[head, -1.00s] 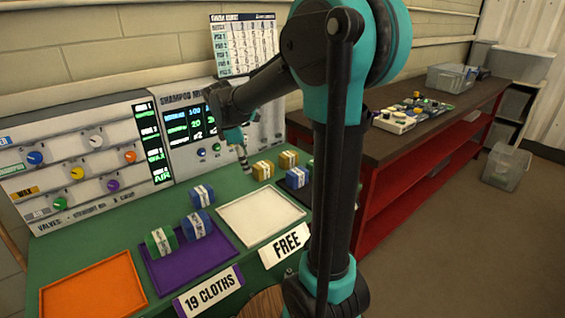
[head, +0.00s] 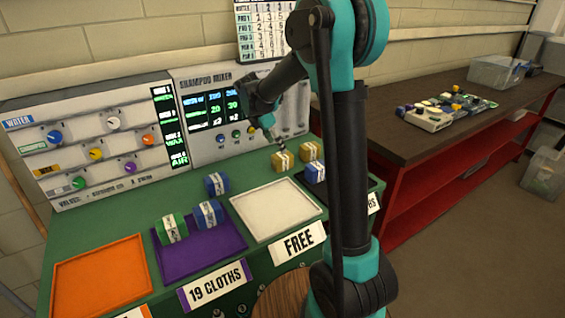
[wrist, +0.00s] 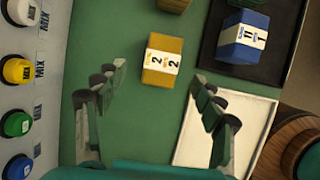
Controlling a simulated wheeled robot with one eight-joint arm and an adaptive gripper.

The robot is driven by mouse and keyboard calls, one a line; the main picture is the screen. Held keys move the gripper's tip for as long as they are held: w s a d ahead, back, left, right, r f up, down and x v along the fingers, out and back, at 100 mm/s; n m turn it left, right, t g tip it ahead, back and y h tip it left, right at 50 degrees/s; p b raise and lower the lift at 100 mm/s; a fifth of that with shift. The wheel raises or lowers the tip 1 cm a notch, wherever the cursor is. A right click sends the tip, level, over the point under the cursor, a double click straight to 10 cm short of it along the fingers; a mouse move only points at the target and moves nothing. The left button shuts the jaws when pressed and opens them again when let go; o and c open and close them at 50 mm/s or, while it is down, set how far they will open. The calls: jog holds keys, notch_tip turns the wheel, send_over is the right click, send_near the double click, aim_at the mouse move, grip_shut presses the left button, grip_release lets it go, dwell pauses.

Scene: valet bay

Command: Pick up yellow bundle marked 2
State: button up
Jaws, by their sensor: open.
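The yellow bundle marked 2 (wrist: 162,62) has a white band with the number 2 and rests on the green bench top. In the head view this appears to be the front yellow bundle (head: 283,163), left of the black tray. My gripper (wrist: 152,88) is open and empty, and the bundle shows just beyond and between its fingertips in the wrist view. In the head view my gripper (head: 280,143) hangs just above and behind that bundle. I see no contact.
A second yellow bundle (head: 311,151) stands close behind. A blue bundle (head: 314,172) sits on the black tray (wrist: 271,66) to the right. The white tray (head: 275,207) is empty. A purple tray (head: 215,248) holds bundles. The mixer panel (head: 240,110) stands behind.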

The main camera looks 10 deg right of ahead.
aim_at(281, 155)
jog(key=shift+x, duration=3.8)
jog(key=shift+s, duration=0.2)
jog(key=shift+c, duration=0.6)
jog(key=c, duration=1.2)
